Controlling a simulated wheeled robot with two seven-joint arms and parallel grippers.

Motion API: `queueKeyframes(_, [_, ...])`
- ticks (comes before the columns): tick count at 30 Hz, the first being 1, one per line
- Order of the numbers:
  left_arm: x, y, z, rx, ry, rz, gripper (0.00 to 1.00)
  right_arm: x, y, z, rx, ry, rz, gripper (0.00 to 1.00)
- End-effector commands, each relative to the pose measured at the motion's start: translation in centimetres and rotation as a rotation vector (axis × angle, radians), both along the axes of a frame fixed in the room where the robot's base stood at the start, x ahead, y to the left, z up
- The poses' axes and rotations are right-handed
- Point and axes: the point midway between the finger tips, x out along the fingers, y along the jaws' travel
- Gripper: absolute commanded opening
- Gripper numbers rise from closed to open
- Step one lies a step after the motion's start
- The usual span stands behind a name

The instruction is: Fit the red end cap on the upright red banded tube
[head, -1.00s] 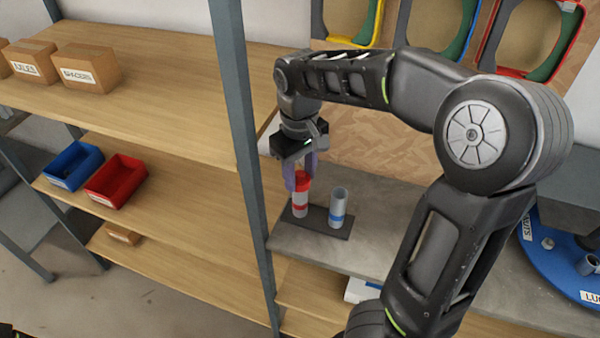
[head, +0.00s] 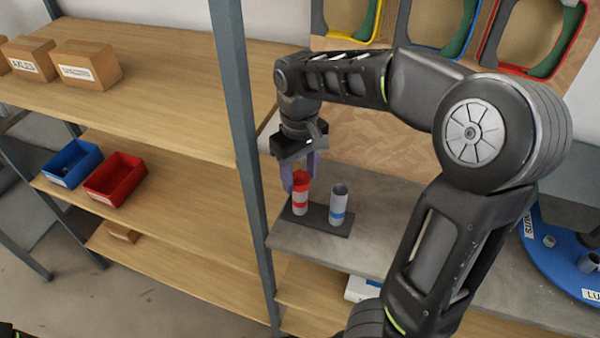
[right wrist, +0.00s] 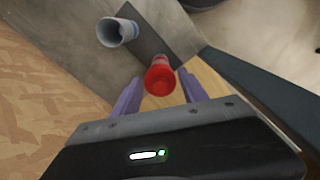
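The red banded tube (head: 300,204) stands upright on a dark base plate. The red end cap (head: 301,181) is on its top, in line with it; how deep it sits I cannot tell. In the right wrist view the cap (right wrist: 160,77) shows from above between my fingers. My right gripper (head: 302,187) is open around the cap, fingers pointing down. The right wrist view shows a gap on each side between the cap and the purple fingers (right wrist: 160,98). My left gripper is not in view.
A grey tube with a blue band (head: 339,204) stands beside the red one on the dark base plate (head: 320,224); its open top also shows in the right wrist view (right wrist: 112,31). A shelf upright (head: 240,130) stands close on the left. The grey shelf (head: 385,235) is clear to the right.

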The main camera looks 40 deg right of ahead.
Motion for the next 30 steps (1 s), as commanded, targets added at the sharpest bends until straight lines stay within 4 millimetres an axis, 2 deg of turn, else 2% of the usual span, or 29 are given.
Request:
queueKeyframes(5, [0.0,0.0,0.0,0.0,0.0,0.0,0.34,0.0,0.0,0.0,0.0,0.0,0.0,0.66])
queueKeyframes(16, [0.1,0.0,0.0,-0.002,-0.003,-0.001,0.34,0.1,0.0,0.5,0.0,-0.002,0.0,0.66])
queueKeyframes(30, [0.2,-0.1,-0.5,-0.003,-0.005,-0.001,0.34,0.1,0.0,7.1,0.0,-0.002,-0.002,0.66])
